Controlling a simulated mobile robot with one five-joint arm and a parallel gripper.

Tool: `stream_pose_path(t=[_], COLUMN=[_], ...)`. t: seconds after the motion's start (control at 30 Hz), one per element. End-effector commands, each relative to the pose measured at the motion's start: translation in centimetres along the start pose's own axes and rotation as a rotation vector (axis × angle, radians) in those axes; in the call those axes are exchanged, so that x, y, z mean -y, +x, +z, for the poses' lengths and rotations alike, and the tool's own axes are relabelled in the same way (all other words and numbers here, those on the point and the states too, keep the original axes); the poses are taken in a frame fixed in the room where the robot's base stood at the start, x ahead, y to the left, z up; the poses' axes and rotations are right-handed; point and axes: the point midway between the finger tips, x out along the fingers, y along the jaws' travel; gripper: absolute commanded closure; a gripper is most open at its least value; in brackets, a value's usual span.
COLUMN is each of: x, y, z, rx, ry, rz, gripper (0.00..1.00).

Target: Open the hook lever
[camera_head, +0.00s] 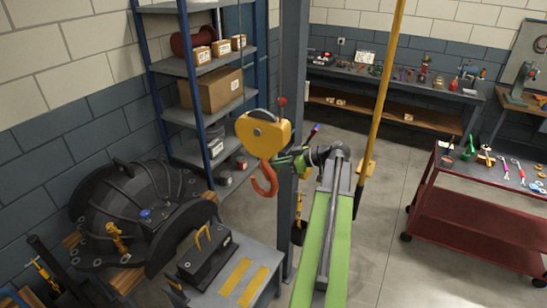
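A yellow hoist block (263,133) hangs on a chain near the middle of the view. An orange-red hook (266,180) hangs below it, with its curve downward. I cannot make out a separate hook lever or whether it is open. A small red piece (282,101) shows just above and right of the block. My gripper (283,164) is at the end of my green arm, just right of the hook's upper part. It looks very close to the hook; I cannot tell whether it touches. The fingers are small and dark, and their opening is not clear.
A large dark round casing (125,205) stands at the left. A grey table (262,252) with yellow strips carries a black handled block (205,256). Behind are grey shelves (190,62) and a post (293,60). A red cart (480,212) stands right; open floor lies between.

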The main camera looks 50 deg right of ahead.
Motion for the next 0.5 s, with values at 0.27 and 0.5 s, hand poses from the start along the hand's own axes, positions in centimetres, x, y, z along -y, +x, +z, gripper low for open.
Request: stream_pose_path(t=[0.27,0.5], x=[0.01,0.03], y=[0.07,0.09], z=[0.04,0.02], rx=[0.000,0.000], ry=[0.002,0.001], rz=[-0.001,-0.001], gripper=[1.00,0.67])
